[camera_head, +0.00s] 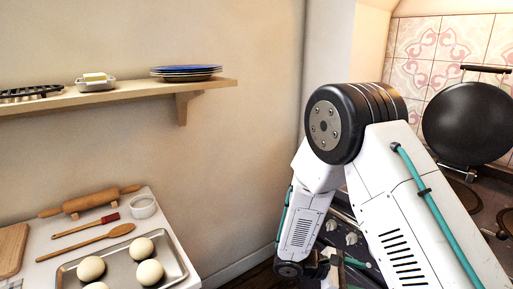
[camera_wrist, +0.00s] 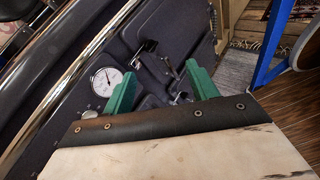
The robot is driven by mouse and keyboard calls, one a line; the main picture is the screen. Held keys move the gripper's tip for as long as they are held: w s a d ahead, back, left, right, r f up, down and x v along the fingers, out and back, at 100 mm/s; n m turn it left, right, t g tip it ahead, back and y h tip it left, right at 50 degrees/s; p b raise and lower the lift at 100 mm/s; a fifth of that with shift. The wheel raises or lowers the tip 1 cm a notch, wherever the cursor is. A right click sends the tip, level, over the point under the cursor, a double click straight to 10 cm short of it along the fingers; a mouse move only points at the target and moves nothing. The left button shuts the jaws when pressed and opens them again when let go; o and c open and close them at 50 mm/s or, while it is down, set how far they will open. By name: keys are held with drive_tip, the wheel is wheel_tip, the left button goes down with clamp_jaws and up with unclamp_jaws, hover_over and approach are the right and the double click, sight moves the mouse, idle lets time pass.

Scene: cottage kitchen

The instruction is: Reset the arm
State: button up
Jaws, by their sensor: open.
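My gripper shows in the wrist view (camera_wrist: 162,90) with its two green fingers spread apart and nothing between them. Beyond the fingers is the dark front of the stove (camera_wrist: 105,40), with a round white dial (camera_wrist: 106,81) and a metal rail. In the head view my white arm is bent, with its elbow high at the right and its forearm pointing down beside the stove (camera_head: 345,225). The gripper itself is mostly hidden at the bottom edge there.
A wall shelf (camera_head: 120,94) holds blue plates (camera_head: 186,71), a butter dish (camera_head: 95,84) and a dark rack. A table at lower left bears a baking tray (camera_head: 178,265) with dough balls, a rolling pin (camera_head: 90,202) and a ramekin (camera_head: 143,206). A black pan (camera_head: 468,122) stands at right.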

drive_tip(key=s+r+m+t+y, duration=0.1)
drive_tip(key=s+r+m+y, duration=0.6)
drive_tip(key=s+r, duration=0.4)
drive_tip(key=s+a+r+m+t+y, duration=0.1)
drive_tip(key=s+r+m+y, duration=0.6)
drive_tip(key=s+r, duration=0.5)
wheel_tip(320, 180, up, 5)
drive_tip(key=shift+s+a+f+t, duration=0.15)
drive_tip(key=shift+s+f+t, duration=0.05)
drive_tip(key=shift+s+t, duration=0.1)
